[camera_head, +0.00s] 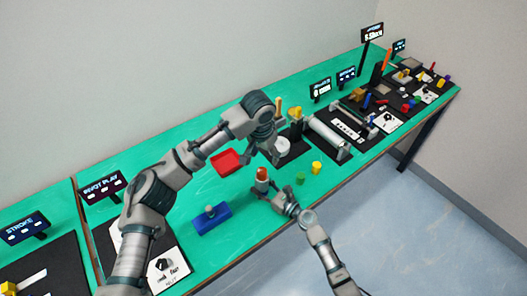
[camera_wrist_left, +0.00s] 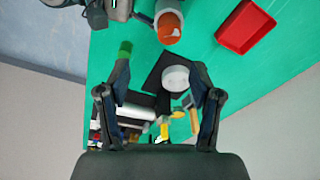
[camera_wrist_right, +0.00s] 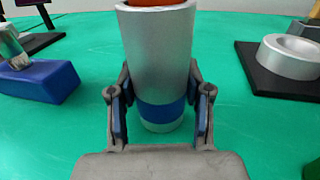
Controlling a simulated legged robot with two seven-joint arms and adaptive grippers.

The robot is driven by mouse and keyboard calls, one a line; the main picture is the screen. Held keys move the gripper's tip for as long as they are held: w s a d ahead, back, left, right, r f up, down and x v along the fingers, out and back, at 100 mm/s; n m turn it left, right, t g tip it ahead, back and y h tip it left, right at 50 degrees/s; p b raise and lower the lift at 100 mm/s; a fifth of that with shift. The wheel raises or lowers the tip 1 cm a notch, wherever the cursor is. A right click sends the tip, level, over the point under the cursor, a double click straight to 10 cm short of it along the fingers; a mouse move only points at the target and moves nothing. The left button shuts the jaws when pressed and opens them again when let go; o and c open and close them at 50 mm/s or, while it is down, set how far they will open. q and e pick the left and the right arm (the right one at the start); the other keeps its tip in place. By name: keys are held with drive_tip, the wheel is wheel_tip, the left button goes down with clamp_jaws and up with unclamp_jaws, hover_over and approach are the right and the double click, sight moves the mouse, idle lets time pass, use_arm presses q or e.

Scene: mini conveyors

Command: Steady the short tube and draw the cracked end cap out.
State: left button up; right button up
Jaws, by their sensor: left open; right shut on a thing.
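The short tube (camera_wrist_right: 157,62) is silver with a blue band low down and stands upright on the green table. My right gripper (camera_wrist_right: 160,112) is shut on it near the band, one finger on each side. The orange-red cap (camera_head: 262,172) sits in the tube's top end; it also shows in the left wrist view (camera_wrist_left: 169,28). Any crack is too small to tell. My left gripper (camera_head: 274,156) is open and empty, above the table just beyond the tube. In the left wrist view the cap is ahead of its fingers, not between them.
A red tray (camera_head: 226,163) lies left of the tube. A blue block (camera_head: 211,219) with a silver piece is nearer the front. A silver ring (camera_wrist_right: 292,56) sits on a black base behind. Small green (camera_head: 300,178) and yellow (camera_head: 317,168) cylinders stand to the right.

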sight(265, 171)
use_arm(q)
drive_tip(key=f, duration=0.3)
drive_tip(key=w+f, duration=0.1)
drive_tip(key=f, duration=0.2)
drive_tip(key=a+f, duration=0.1)
drive_tip(key=f, duration=0.2)
drive_tip(key=shift+w+f, duration=0.1)
drive_tip(key=shift+w, duration=0.1)
use_arm(e)
drive_tip(key=shift+a+f, duration=0.15)
drive_tip(key=shift+a, duration=0.55)
use_arm(q)
drive_tip(key=shift+d+f, duration=0.15)
drive_tip(key=shift+f, duration=0.35)
use_arm(e)
drive_tip(key=shift+d, duration=0.15)
use_arm(q)
drive_tip(key=shift+d, duration=0.15)
use_arm(e)
drive_tip(key=shift+d, duration=0.2)
use_arm(q)
drive_tip(key=c, duration=1)
use_arm(e)
drive_tip(key=shift+a, duration=0.1)
use_arm(q)
drive_tip(key=shift+s, duration=0.1)
drive_tip(key=shift+c, duration=1)
drive_tip(key=shift+s+d+f, duration=0.1)
drive_tip(key=shift+d+r, duration=0.15)
drive_tip(key=shift+r, duration=0.15)
